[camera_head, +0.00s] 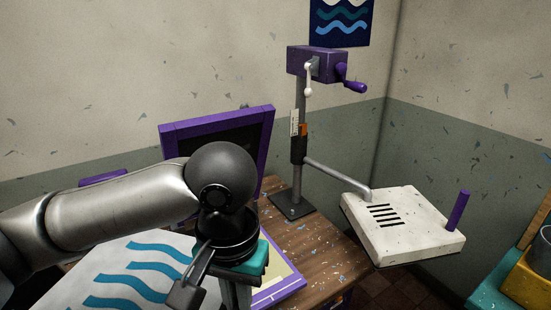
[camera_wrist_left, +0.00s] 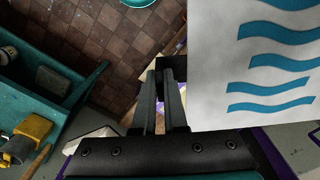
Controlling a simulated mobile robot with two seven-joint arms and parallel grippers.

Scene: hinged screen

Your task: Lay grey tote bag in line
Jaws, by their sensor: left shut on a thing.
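The grey tote bag (camera_head: 140,280), pale with blue wave bands, spreads at the lower left of the head view, partly behind my arm. In the left wrist view the bag (camera_wrist_left: 235,85) fills the upper right, its edge against the fingers. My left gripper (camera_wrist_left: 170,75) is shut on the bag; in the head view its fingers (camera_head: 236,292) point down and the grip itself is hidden. A purple-framed dark screen (camera_head: 250,135) stands tilted up behind my arm. A pale yellow, purple-edged board (camera_head: 287,282) shows beside the gripper. My right gripper is out of view.
A post carries a purple crank box (camera_head: 318,64) and an arm to a white slotted panel (camera_head: 400,225) with a purple peg, right of the wooden table (camera_head: 325,250). A teal bench (camera_head: 490,290) with a yellow container (camera_head: 530,275) is at the lower right.

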